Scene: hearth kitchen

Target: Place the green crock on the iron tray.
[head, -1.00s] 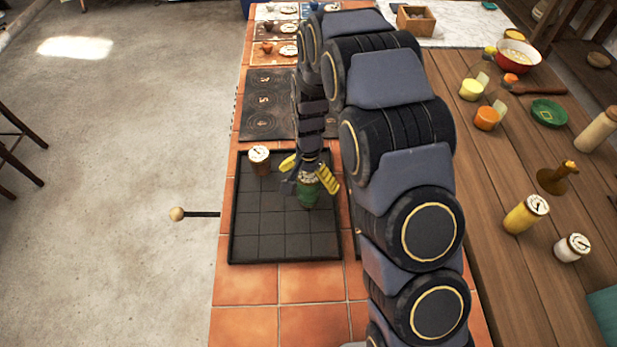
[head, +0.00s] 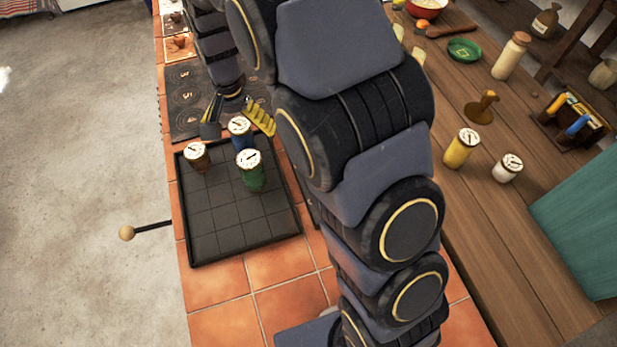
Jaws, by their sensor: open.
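The green crock (head: 252,177), with a pale marked lid, stands upright on the black iron tray (head: 235,245), near its right side. My gripper (head: 238,127) is open, with yellow showing on its right finger. It is above and behind the green crock, apart from it. The fingers are over or beside a blue crock (head: 243,142), which appears to stand at the tray's far edge; I cannot tell whether they touch it. A brown crock (head: 197,161) stands at the tray's far left corner.
A black plate with numbered rings (head: 187,98) lies behind the tray. A rod with a round knob (head: 127,233) sticks out left. My arm covers the middle. On the wooden table at right are a yellow jar (head: 459,151), a white jar (head: 506,170) and a candle holder (head: 481,108).

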